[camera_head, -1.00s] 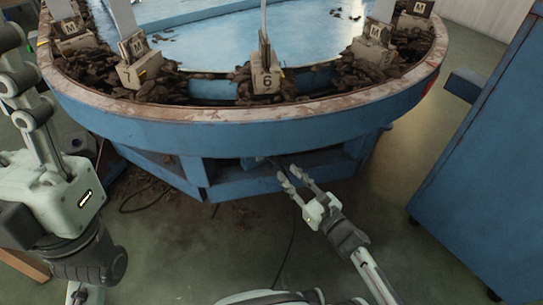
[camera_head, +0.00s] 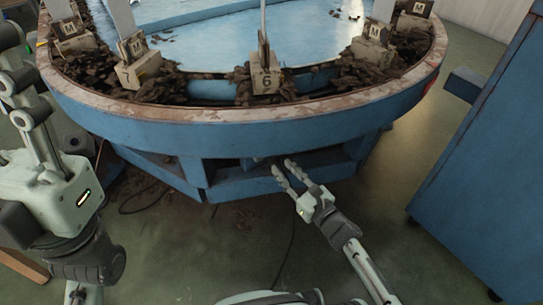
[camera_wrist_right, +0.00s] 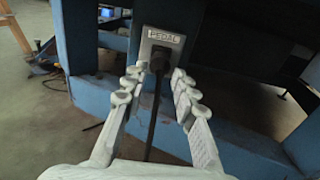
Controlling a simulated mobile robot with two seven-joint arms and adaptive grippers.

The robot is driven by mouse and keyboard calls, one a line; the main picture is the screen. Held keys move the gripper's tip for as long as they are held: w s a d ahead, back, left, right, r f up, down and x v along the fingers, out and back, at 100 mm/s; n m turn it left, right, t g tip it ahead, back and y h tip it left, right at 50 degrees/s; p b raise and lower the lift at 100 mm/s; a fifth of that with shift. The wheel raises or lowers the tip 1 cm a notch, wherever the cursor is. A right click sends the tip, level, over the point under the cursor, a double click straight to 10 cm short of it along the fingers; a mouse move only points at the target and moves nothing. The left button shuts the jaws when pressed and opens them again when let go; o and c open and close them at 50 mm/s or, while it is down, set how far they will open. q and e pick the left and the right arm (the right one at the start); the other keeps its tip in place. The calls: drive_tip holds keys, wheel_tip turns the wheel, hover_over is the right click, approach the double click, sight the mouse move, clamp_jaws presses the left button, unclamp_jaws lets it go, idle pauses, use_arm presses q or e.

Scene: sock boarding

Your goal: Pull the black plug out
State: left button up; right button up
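The black plug (camera_wrist_right: 159,62) sits in a grey socket plate (camera_wrist_right: 161,42) marked PEDAL on the blue frame. Its black cable (camera_wrist_right: 153,115) hangs straight down between my fingers. My right gripper (camera_wrist_right: 158,84) is open, with one finger on each side of the cable just in front of and below the plug. A gap shows on both sides. In the head view the right gripper (camera_head: 283,168) reaches under the round table's rim, and the plug cannot be made out there. My left gripper (camera_head: 22,80) is at the left edge, partly cut off, far from the plug.
The round blue table (camera_head: 240,135) overhangs the socket area and carries numbered blocks (camera_head: 266,80) and dark pieces. A blue cabinet (camera_head: 480,170) stands at the right. Cables lie on the floor, which is otherwise mostly open between table and cabinet.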

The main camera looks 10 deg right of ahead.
sight(277, 161)
drive_tip(key=shift+b+x, duration=0.65)
drive_tip(key=shift+x, duration=1.05)
drive_tip(key=shift+w+a, duration=0.1)
drive_tip(key=shift+w, duration=0.15)
drive_tip(key=shift+w+r, duration=0.15)
drive_tip(key=shift+b, duration=0.5)
